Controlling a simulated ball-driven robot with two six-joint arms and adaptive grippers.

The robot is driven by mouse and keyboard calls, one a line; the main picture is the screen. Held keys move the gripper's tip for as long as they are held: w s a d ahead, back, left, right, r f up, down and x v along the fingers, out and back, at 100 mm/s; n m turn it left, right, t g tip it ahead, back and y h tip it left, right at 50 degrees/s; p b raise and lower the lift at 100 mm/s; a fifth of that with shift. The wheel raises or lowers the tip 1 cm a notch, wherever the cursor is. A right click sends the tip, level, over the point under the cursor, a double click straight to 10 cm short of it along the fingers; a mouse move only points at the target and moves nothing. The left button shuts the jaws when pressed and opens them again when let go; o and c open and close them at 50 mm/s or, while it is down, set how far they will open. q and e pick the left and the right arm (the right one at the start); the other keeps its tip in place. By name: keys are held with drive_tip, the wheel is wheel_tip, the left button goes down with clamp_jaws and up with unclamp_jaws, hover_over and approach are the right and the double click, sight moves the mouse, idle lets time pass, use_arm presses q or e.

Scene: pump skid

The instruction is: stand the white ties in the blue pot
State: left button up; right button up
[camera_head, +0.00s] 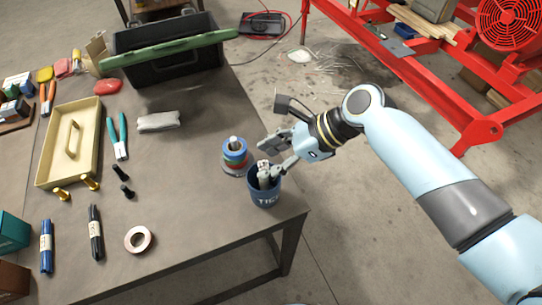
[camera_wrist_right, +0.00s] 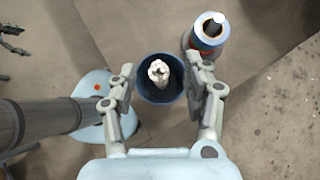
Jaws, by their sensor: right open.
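The blue pot (camera_head: 265,198), with white lettering on its side, stands upright near the right corner of the table. The white ties (camera_wrist_right: 158,72) show as a bundle inside the pot's mouth, poking up a little. My right gripper (camera_head: 270,160) is over the pot, open. In the right wrist view its two fingers are apart on either side of the pot's mouth, and the ties between them touch neither finger. In the head view the fingers partly hide the ties and the rim. A dark jointed piece at the left edge of the wrist view may be my left gripper; it is too small to tell.
A stack of tape rolls (camera_head: 235,158) stands close beside the pot. A black toolbox (camera_head: 170,62) is at the back. The table edge is just right of the pot.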

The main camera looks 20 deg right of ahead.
drive_tip(key=shift+d+r, duration=0.1)
drive_tip(key=shift+d, duration=0.05)
drive_tip(key=v, duration=1.1)
drive_tip(key=shift+s+d+r, duration=0.2)
idle(0.4)
